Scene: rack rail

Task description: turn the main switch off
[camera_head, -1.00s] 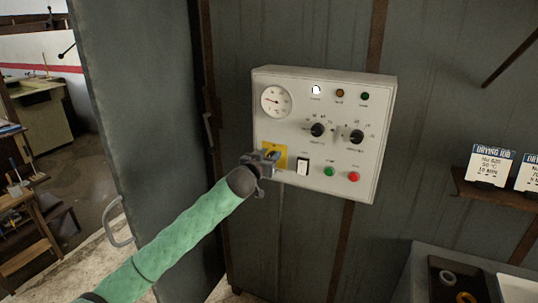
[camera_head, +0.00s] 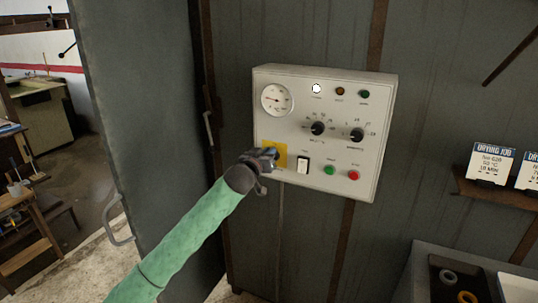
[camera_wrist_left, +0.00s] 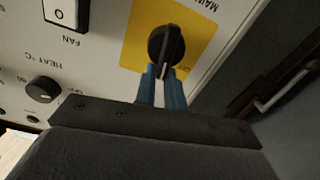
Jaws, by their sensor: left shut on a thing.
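The main switch (camera_wrist_left: 166,46) is a black rotary knob on a yellow plate (camera_wrist_left: 203,38), at the lower left of the white control panel (camera_head: 380,110). In the wrist view my left gripper (camera_wrist_left: 162,76) has its two blue fingers at the knob's handle, shut on it. The handle lies nearly in line with the fingers, slightly tilted. In the head view my left gripper (camera_head: 268,157) covers the knob, and the yellow plate (camera_head: 281,149) shows beside it. The switch's labels are only partly readable. My right gripper is not in view.
Beside the switch is a white fan rocker (camera_head: 303,166), with green (camera_head: 330,170) and red (camera_head: 353,175) buttons to its right. Two black dials (camera_head: 318,128) and a gauge (camera_head: 277,100) sit above. An open grey door (camera_head: 140,120) stands left.

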